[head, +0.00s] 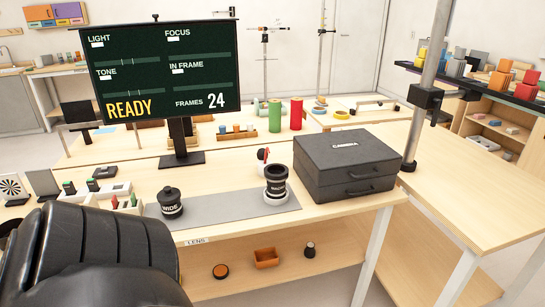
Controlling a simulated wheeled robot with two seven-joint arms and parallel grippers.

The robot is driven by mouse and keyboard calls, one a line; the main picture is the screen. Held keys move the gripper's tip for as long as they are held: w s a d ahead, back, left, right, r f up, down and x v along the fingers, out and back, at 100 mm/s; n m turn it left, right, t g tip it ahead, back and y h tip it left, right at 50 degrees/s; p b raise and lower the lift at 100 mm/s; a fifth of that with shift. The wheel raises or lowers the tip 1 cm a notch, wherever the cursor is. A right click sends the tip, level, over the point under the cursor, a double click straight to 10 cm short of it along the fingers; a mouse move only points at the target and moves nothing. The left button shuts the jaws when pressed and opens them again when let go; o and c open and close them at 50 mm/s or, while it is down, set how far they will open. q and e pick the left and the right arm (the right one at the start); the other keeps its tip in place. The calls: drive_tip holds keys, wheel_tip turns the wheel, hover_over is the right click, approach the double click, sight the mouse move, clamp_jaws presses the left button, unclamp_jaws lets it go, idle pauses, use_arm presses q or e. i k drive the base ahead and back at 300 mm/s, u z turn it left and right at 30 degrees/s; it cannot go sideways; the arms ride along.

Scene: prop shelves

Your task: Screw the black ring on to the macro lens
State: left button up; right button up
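The macro lens (276,181), black with a white label band, stands upright on a pale round base on the grey mat (228,206). Its top looks dark and wide; I cannot tell whether that is a separate ring. No loose black ring can be made out with certainty. My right arm and gripper are not in view.
A black wide lens (171,202) stands on the mat's left part. A black case (345,163) sits right of the macro lens. A screen (167,70) reading READY stands behind. The lower shelf holds an orange-brown box (265,258) and a small dark piece (310,250).

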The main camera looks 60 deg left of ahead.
sight(274, 190)
drive_tip(key=u, duration=1.55)
